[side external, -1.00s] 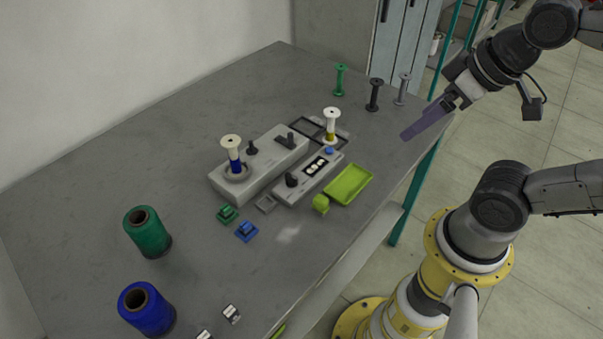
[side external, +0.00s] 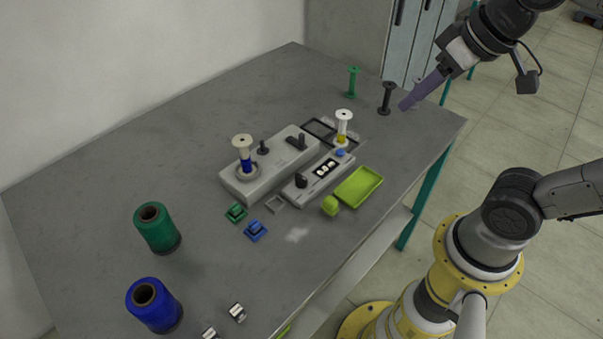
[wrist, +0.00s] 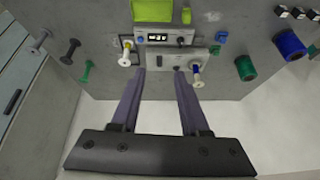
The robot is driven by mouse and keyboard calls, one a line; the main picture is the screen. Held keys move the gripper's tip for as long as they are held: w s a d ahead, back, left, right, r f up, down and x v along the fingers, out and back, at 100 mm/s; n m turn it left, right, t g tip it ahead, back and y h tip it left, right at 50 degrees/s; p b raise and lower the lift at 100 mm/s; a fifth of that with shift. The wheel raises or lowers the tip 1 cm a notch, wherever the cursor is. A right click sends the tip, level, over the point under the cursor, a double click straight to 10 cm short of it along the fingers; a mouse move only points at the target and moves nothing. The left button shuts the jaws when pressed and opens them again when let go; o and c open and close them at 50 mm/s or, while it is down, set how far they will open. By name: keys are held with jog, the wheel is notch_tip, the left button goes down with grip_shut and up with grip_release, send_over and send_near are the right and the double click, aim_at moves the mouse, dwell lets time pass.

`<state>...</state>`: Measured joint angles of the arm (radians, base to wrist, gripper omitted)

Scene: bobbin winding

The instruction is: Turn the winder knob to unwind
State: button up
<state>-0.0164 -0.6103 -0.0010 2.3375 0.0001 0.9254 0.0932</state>
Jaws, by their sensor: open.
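The grey winder box (side external: 250,184) stands mid-table with a white bobbin holding blue thread (side external: 243,152) upright at its near left end. A small black knob (side external: 262,147) and a larger black knob or lever (side external: 297,142) sit on its top. The flatter grey unit beside it has a display (side external: 326,168), a black knob (side external: 301,181) and a blue button (side external: 340,153). I cannot tell which is the winder knob. My gripper (wrist: 159,73), with long purple fingers, is open and empty. It is above the table's right part in the side view (side external: 405,106), away from the winder.
A white bobbin with yellow thread (side external: 343,128) stands behind the flat unit. A lime tray (side external: 359,188) lies in front. Green (side external: 353,84) and black (side external: 387,99) bobbins stand at the back. Green (side external: 157,229) and blue (side external: 154,306) spools stand at the near left.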

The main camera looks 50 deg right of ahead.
jog(key=w+a+g, duration=0.2)
jog(key=w, duration=0.6)
jog(key=g, duration=0.4)
send_over(301, 177)
notch_tip(301, 177, down, 13)
jog(key=shift+n, duration=0.4)
notch_tip(301, 177, down, 14)
jog(key=shift+r, duration=0.1)
grip_shut()
